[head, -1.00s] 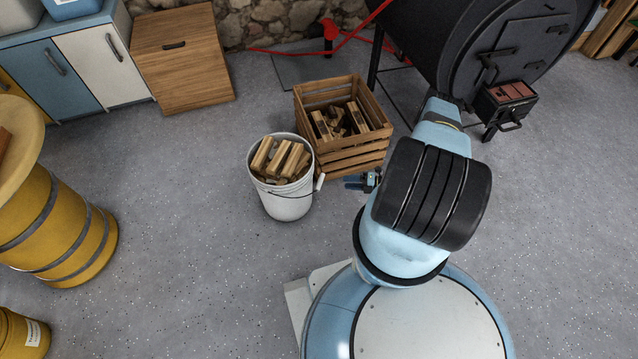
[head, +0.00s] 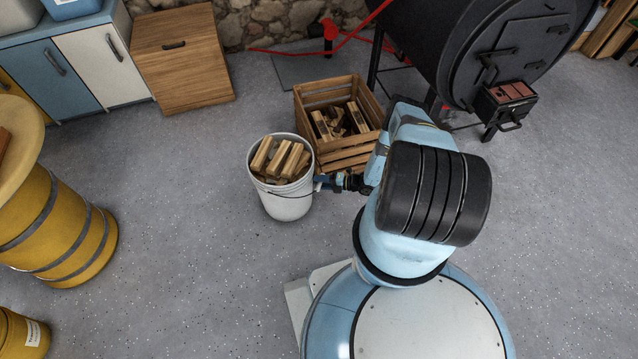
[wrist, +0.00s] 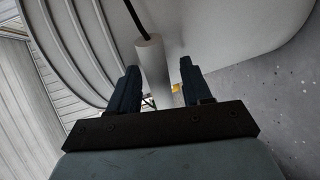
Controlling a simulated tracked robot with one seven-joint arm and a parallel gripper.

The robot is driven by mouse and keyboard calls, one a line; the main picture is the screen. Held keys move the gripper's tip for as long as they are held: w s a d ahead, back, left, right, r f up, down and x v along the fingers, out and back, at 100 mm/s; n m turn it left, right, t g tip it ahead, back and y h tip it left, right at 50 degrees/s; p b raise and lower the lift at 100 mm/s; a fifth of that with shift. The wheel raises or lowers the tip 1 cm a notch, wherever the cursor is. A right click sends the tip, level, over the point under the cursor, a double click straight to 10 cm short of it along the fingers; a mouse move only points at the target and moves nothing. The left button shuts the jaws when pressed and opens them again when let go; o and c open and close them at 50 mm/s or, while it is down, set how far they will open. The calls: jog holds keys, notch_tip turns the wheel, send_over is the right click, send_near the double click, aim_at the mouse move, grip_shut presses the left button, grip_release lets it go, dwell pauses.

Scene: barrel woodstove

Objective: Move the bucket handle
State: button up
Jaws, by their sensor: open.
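The white bucket (head: 287,203) stands on the floor, filled with split firewood (head: 283,158). Its dark wire handle (head: 290,193) hangs down across the front side. In the wrist view a pale cylindrical grip (wrist: 152,75) on the black handle wire (wrist: 136,18) lies between my fingers, with the bucket wall (wrist: 225,30) just behind. My gripper (wrist: 158,85) is open, one finger on each side of the grip, with a visible gap at the right finger. In the head view my gripper (head: 325,183) is at the bucket's right side, and the grip is mostly hidden there.
A wooden crate (head: 305,100) with firewood stands right behind the bucket, close to my arm. The black barrel stove (head: 440,45) is at the back right. Yellow barrels (head: 65,225) stand at the left. The floor left and in front of the bucket is clear.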

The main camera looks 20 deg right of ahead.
jog(key=shift+w+a+f, duration=0.1)
jog(key=shift+w+a, duration=0.05)
jog(key=shift+a, duration=0.15)
grip_shut()
dwell(0.4)
